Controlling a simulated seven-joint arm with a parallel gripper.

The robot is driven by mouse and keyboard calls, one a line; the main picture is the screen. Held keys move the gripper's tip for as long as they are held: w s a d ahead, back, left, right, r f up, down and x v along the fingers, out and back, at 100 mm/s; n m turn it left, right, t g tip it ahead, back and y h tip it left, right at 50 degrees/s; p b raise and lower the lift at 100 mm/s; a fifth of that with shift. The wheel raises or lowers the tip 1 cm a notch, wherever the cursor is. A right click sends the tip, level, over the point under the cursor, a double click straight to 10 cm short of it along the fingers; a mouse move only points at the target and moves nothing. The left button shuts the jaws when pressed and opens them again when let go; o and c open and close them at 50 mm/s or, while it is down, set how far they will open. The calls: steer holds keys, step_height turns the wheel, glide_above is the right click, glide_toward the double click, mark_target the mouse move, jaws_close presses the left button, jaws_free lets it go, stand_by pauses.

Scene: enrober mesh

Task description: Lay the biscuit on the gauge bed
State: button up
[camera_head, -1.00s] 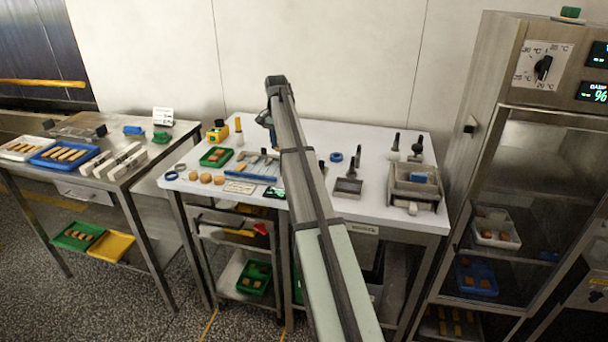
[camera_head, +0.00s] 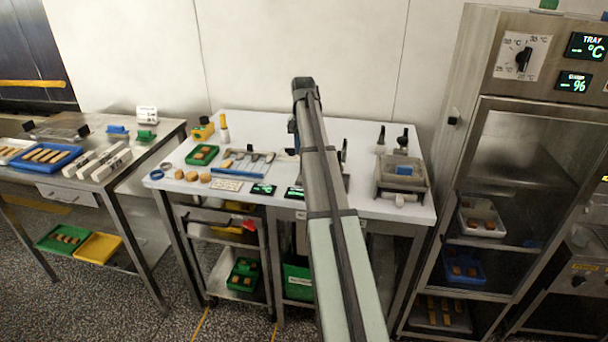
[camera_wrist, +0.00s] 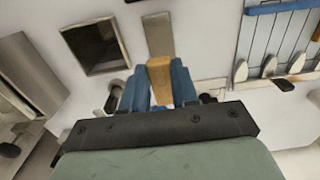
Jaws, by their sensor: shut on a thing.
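In the wrist view my gripper (camera_wrist: 160,90) has blue fingers shut on a small tan biscuit (camera_wrist: 160,76). The biscuit is held upright between the fingertips, above the white table. A narrow grey metal plate (camera_wrist: 158,35) lies just beyond the biscuit in the picture. I cannot tell which of these is the gauge bed. In the head view my arm hides the gripper and biscuit.
A square dark-centred metal frame (camera_wrist: 97,45) is left of the biscuit in the wrist view. In the head view, several round biscuits (camera_head: 192,176) and a green tray (camera_head: 202,154) are at the left, and a metal box (camera_head: 402,178) at the right. A tall cabinet (camera_head: 480,150) stands beside the table.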

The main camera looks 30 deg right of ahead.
steer(key=shift+f, duration=4.75)
steer(key=shift+f, duration=0.1)
steer(key=o, duration=0.8)
step_height(320, 180, up, 12)
steer(key=shift+r, duration=0.15)
steer(key=shift+a, duration=0.1)
